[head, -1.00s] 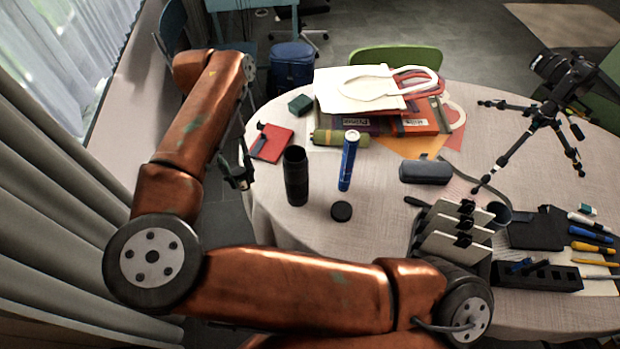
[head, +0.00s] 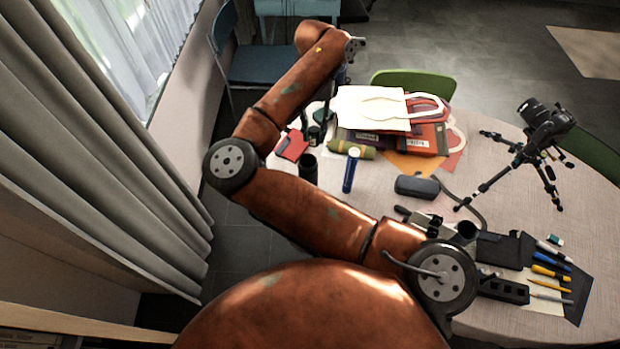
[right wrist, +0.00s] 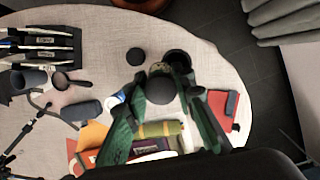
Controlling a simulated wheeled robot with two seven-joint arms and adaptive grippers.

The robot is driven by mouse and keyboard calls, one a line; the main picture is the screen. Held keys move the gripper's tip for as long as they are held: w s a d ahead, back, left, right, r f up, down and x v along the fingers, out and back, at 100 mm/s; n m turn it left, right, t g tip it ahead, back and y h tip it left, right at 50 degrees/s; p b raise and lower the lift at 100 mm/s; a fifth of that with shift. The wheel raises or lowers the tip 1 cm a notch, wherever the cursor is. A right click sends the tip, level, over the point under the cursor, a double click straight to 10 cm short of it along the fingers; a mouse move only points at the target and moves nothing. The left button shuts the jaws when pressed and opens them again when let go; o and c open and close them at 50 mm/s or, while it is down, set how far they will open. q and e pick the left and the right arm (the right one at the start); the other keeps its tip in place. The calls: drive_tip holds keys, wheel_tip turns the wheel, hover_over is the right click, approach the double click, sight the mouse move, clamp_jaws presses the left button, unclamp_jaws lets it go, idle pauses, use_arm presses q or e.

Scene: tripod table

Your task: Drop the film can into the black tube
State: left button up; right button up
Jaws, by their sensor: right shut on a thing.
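The black tube (head: 308,165) stands upright on the table's left part in the head view; my right arm hides its lower end. Its dark round top shows in the right wrist view (right wrist: 178,57), partly behind a fingertip. My right gripper (head: 317,128) is above the table near the tube, just behind it in the head view. In the right wrist view its green fingers (right wrist: 161,84) are shut on the dark round film can (right wrist: 161,91). The can appears close to the tube's top there, but their height difference is unclear. My left gripper is not in view.
A red notebook (head: 291,146), olive roll (head: 352,149) and white bag (head: 370,108) lie nearby. A grey case (head: 416,187), a tripod with camera (head: 541,135) and pens are further right. A black lid (right wrist: 136,56) lies flat.

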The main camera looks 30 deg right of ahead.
sight(314, 145)
drive_tip(key=shift+f+b, duration=1.5)
drive_tip(key=shift+f, duration=1.55)
drive_tip(key=o, duration=1.1)
drive_tip(key=shift+c, duration=0.2)
drive_tip(key=shift+r, duration=0.35)
drive_tip(key=v, duration=1.1)
drive_tip(key=shift+r, duration=0.15)
drive_tip(key=shift+d, duration=0.2)
